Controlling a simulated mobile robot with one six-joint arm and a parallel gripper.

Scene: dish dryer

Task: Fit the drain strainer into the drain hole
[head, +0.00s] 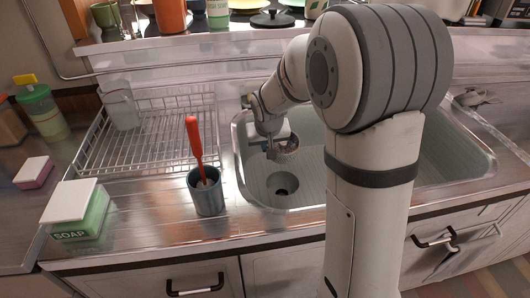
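The drain hole (282,191) is a dark round opening in the floor of the sink (318,185), near its left front. My gripper (272,150) reaches into the left part of the sink, behind the drain hole in the picture. The drain strainer (288,147), a small round grey mesh piece, is at the fingertips and appears to be gripped. It looks held above the sink floor, apart from the hole. The fingers are small here, and their contact with the strainer is partly hidden.
A grey cup (207,196) with a red-handled brush stands left of the sink. A wire dish rack (150,140) holds a clear cup. A soap box (77,212) and a green bottle (42,112) stand farther left. Pots line the shelf behind.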

